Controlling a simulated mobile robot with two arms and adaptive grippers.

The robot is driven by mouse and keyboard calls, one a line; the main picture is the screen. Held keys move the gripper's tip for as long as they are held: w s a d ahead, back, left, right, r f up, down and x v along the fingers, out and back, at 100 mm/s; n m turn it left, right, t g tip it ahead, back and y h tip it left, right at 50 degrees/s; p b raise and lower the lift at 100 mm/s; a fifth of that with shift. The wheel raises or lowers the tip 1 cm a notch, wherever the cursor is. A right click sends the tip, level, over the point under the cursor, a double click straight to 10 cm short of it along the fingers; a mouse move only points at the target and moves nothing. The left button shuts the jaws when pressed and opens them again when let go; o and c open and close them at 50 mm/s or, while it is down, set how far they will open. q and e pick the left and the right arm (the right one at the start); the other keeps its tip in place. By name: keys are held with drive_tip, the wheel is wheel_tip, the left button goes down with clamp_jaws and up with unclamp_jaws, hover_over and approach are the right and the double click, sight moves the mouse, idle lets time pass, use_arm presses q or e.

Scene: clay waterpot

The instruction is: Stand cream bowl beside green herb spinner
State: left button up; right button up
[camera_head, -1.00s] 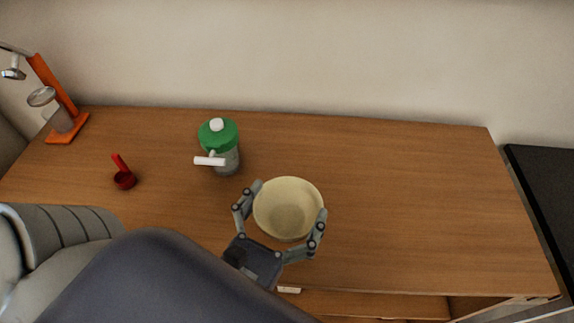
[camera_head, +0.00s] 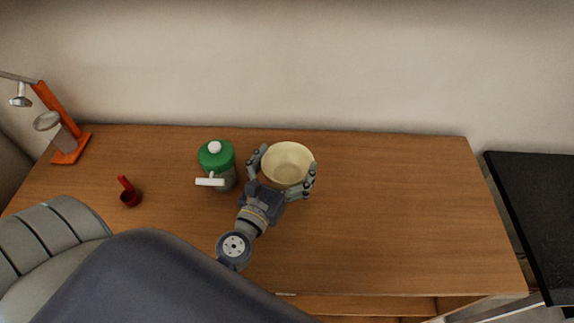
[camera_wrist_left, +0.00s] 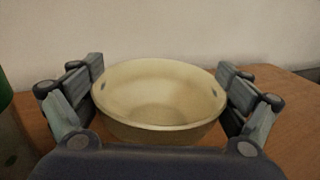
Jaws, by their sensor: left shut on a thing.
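The cream bowl (camera_head: 287,160) is upright at the back of the wooden table, right of the green herb spinner (camera_head: 216,158). The spinner has a green lid, a white knob and a white side handle. My left gripper (camera_head: 282,175) is shut on the bowl, with its fingers on both sides. The bowl (camera_wrist_left: 160,95) also fills the middle of the left wrist view, between the fingers (camera_wrist_left: 165,100). I cannot tell whether the bowl touches the table. Part of the spinner (camera_wrist_left: 8,130) shows at the left edge there. My right gripper is not in view.
A red scoop (camera_head: 130,193) lies left of the spinner. An orange stand (camera_head: 65,130) with metal parts is at the back left. The wooden table (camera_head: 400,210) is clear to the right. A black surface (camera_head: 545,215) lies beyond its right end. The wall is behind.

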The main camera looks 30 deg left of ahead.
sight(294, 159)
use_arm(q)
wheel_tip(294, 159, down, 3)
drive_tip(key=b, duration=0.2)
drive_tip(key=shift+f+b, duration=0.15)
drive_tip(key=shift+b, duration=0.25)
drive_tip(key=shift+f, duration=0.2)
drive_tip(key=shift+r, duration=0.1)
drive_tip(key=o, duration=0.9)
